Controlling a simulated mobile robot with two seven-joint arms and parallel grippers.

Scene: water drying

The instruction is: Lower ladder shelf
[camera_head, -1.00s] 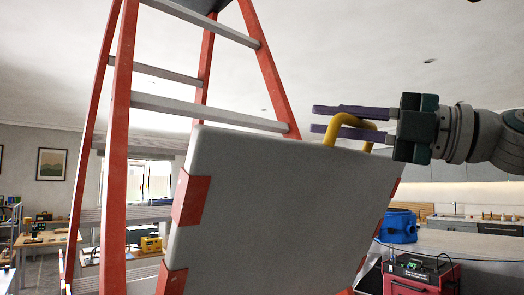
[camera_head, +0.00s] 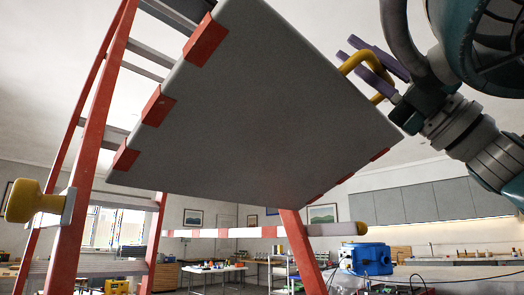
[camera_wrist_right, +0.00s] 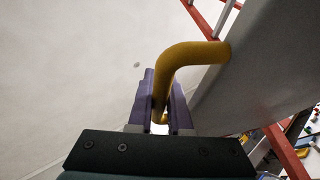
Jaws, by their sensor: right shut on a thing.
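The ladder shelf (camera_head: 255,110) is a big grey panel with red corner and edge patches. It hangs tilted in front of the orange-red ladder (camera_head: 92,150) and covers much of it. A yellow bent handle (camera_head: 352,60) sticks out from the shelf's upper right edge; it also shows in the right wrist view (camera_wrist_right: 190,52). My right gripper (camera_head: 366,62) is shut on the handle, with its purple fingers (camera_wrist_right: 163,98) on either side of the yellow bar. My left gripper is not in view.
A yellow knob (camera_head: 28,201) sits by the ladder's left rail. A red-and-white bar with a yellow end (camera_head: 350,229) runs below the shelf. A blue box (camera_head: 365,258) stands on the counter at the lower right. Tables (camera_head: 210,269) stand at the back.

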